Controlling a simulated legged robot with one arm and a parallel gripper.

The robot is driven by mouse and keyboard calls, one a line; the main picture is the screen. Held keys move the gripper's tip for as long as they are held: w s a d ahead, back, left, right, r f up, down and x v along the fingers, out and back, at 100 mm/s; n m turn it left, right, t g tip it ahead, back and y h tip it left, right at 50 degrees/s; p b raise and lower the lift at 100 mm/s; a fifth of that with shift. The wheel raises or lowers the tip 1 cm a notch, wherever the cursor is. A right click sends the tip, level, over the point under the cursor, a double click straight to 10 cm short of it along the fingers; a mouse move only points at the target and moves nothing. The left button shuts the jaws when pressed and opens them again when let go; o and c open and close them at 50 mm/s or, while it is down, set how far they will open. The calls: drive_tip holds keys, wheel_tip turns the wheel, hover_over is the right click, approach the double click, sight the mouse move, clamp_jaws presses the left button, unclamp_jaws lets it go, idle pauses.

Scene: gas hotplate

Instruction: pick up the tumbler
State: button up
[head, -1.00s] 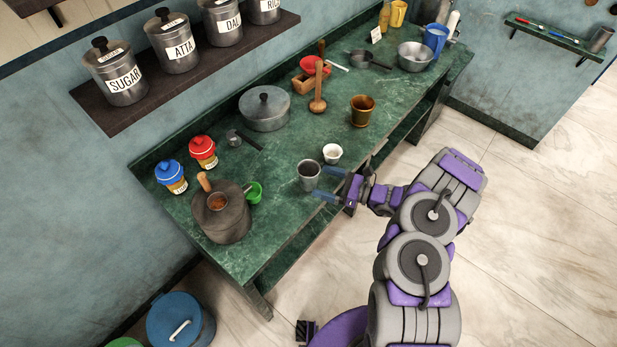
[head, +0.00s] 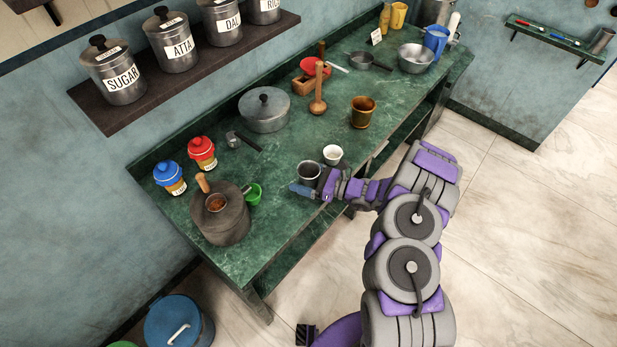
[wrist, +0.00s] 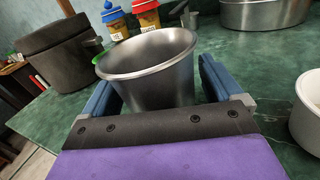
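The tumbler (head: 309,172) is a small grey metal cup standing upright near the front edge of the green counter, left of a small white cup. My gripper (head: 306,184) has reached it from the right. In the wrist view the tumbler (wrist: 152,72) stands between the two blue fingers of my gripper (wrist: 158,88), which are spread wide. A gap shows between the tumbler and the right finger; the left finger is close to its wall, and contact there is unclear. The tumbler's lower part is hidden behind my gripper.
The white cup (head: 332,153) stands close beside my gripper; it also shows in the wrist view (wrist: 307,112). A brown cup (head: 362,112) and lidded pan (head: 265,110) stand farther back.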

drive_tip(key=c, duration=1)
